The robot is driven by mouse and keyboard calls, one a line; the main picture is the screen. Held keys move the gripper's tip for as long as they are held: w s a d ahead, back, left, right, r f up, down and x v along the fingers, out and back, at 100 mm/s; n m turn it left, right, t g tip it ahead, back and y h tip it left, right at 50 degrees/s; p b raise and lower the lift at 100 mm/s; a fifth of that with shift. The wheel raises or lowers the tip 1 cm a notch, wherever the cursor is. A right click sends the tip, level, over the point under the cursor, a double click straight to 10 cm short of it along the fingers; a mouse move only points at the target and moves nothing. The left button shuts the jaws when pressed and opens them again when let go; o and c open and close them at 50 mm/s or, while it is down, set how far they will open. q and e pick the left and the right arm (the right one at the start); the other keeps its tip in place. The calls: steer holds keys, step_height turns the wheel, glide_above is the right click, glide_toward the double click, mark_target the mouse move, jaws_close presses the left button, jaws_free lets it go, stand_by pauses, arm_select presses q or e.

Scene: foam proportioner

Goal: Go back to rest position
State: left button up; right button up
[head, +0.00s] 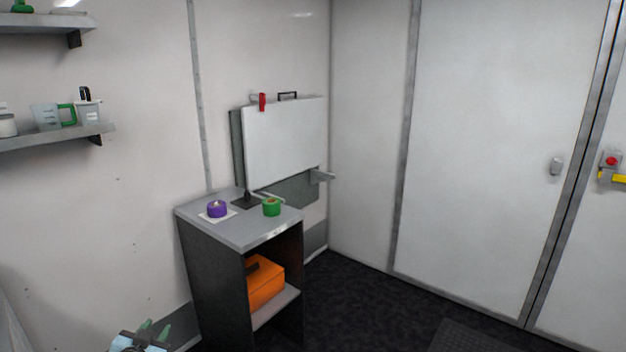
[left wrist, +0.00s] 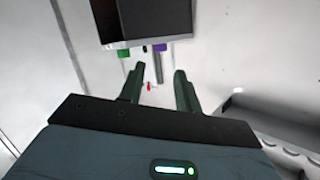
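My left gripper (head: 153,328) is low at the left of the head view, in front of and below the small cabinet, partly cut off by the bottom edge. In the left wrist view its two dark green fingers (left wrist: 157,82) stand apart with nothing held between them. My right gripper is in neither view. The task names no object.
A grey-topped cabinet (head: 248,232) carries a purple round item (head: 217,209) and a green one (head: 271,207); an orange case (head: 264,284) sits inside. A white panel (head: 285,143) is behind it. Shelves (head: 55,139) hang left. Dark floor (head: 375,310) is open at right.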

arm_select(q)
steer(key=s+d+f+g+h, duration=0.1)
steer(key=s+d+f, duration=0.2)
steer(key=s+f, duration=0.2)
steer(key=s+d+f+g, duration=0.1)
steer(key=s+d+f, duration=0.2)
steer(key=s+f, duration=0.2)
steer(key=s+d+f+g, duration=0.1)
steer(key=s+d+f, duration=0.1)
steer(key=s, duration=0.9)
steer(key=s+d+f+g+h, duration=0.1)
steer(key=s+d+f, duration=0.2)
steer(key=s, duration=0.8)
steer(key=s+d+f+n+g+h, duration=0.1)
steer(key=s+d, duration=0.5)
steer(key=s, duration=0.6)
step_height(320, 180, down, 2)
steer(key=shift+d+f+g, duration=0.2)
steer(key=shift+g, duration=0.4)
